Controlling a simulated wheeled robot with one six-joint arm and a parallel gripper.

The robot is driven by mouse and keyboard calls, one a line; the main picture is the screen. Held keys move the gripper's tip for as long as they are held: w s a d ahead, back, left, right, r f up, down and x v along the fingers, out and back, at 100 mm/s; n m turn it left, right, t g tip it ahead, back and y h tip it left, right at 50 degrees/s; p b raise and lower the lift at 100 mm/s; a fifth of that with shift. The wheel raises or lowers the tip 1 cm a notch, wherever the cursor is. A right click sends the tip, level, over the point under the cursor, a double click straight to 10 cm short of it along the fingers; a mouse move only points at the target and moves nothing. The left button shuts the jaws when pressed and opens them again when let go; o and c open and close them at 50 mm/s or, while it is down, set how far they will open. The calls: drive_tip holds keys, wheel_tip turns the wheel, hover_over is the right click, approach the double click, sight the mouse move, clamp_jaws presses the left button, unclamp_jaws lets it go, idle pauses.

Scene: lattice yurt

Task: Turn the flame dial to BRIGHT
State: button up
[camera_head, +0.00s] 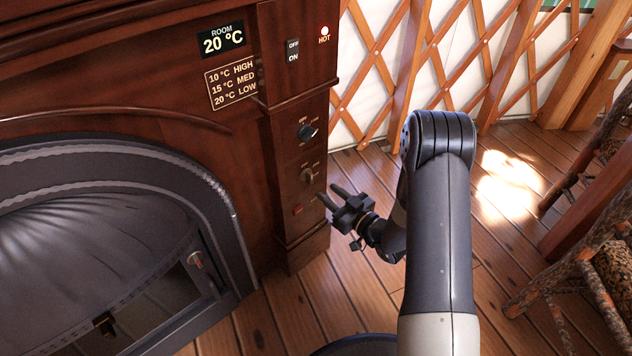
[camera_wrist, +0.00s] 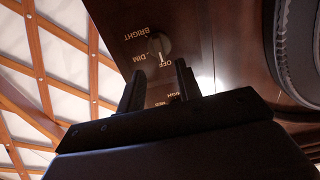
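The flame dial (camera_wrist: 158,44) is a dark round knob on the wood panel. BRIGHT, DIM and OFF are lettered around it, upside down in the wrist view. Its pale mark is on the side near OFF and DIM, away from BRIGHT. In the head view it appears to be the lower knob (camera_head: 307,176) on the narrow wooden post. My gripper (camera_head: 333,196) is open and empty, just right of the post and slightly below that knob. In the wrist view my two fingers (camera_wrist: 158,82) are apart, with the dial beyond their tips. Contact is not visible.
A second knob (camera_head: 306,131) sits above, with a rocker switch (camera_head: 293,51) and lit red HOT lamp (camera_head: 324,31) higher up. A small red part (camera_head: 298,209) is below. A black arched stove front (camera_head: 130,185) stands left; branch-like furniture (camera_head: 590,240) stands right.

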sight(312, 179)
drive_tip(key=b+x, duration=0.1)
drive_tip(key=x, duration=0.6)
drive_tip(key=shift+s, duration=0.1)
drive_tip(key=shift+d, duration=0.1)
clamp_jaws()
